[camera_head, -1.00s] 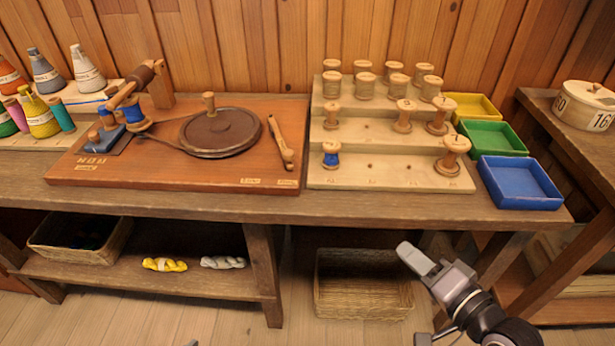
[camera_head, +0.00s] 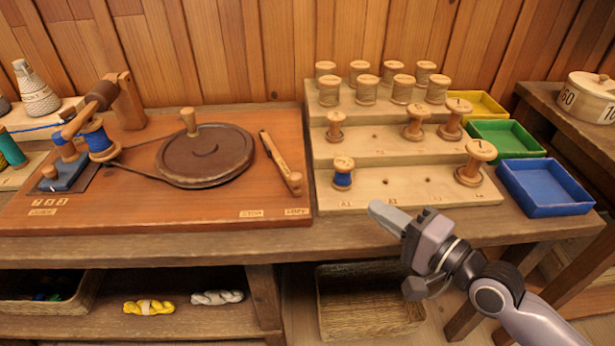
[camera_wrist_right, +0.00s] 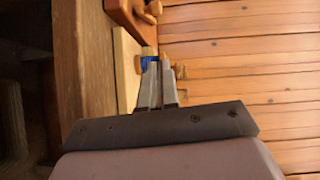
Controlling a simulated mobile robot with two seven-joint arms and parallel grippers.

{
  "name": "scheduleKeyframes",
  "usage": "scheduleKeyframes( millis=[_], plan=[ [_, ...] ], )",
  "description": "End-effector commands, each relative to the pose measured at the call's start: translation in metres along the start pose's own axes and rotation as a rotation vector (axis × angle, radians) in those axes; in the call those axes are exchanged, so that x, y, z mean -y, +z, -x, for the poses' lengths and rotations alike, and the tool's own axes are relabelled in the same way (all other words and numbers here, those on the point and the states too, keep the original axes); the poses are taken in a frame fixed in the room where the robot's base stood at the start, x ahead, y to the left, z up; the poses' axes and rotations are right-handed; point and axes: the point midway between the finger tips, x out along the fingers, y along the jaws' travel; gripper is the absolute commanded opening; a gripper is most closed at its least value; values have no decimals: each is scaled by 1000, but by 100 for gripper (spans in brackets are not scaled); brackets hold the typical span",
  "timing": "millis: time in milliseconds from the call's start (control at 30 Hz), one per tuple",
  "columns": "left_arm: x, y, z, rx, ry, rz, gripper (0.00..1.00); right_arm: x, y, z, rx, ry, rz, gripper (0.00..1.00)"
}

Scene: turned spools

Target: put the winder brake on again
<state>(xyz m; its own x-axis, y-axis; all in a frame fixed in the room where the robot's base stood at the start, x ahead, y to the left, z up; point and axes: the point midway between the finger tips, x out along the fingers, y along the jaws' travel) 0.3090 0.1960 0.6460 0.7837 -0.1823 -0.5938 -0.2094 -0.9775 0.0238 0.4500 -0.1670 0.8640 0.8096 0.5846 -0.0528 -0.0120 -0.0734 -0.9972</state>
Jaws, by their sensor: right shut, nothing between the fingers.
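The winder stands on a reddish board (camera_head: 230,190), with a dark round wheel (camera_head: 205,155) topped by a wooden knob. A wooden lever (camera_head: 279,162), apparently the brake, lies slanted right of the wheel, its knobbed end toward the front and apart from the wheel rim. A blue-wound spool (camera_head: 98,140) sits on the winder's left part, with a dark belt running to the wheel. My right gripper (camera_head: 378,211) is shut and empty, in front of the spool rack and right of the lever. It also shows shut in the right wrist view (camera_wrist_right: 156,70). My left gripper is out of view.
A stepped spool rack (camera_head: 400,190) holds several spools, one blue-wound (camera_head: 343,174) at its front left. Yellow, green and blue trays (camera_head: 545,188) stand to its right. Yarn skeins (camera_head: 150,307) and a basket (camera_head: 365,305) are below the bench.

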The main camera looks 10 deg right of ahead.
Motion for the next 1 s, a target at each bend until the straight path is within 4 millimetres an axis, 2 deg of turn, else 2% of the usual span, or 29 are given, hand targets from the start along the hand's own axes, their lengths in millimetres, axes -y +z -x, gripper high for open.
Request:
scheduleKeyframes(
  millis=[433,567,767,1000],
  plan=[
    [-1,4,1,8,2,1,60,0,0,-1,0,0,-1,0],
    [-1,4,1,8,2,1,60,0,0,-7,-1,-1,-2,0],
    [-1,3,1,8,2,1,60,1,-1,-34,-1,-4,-2,0],
    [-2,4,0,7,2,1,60,1,0,-76,0,-3,-2,0]
  ],
)
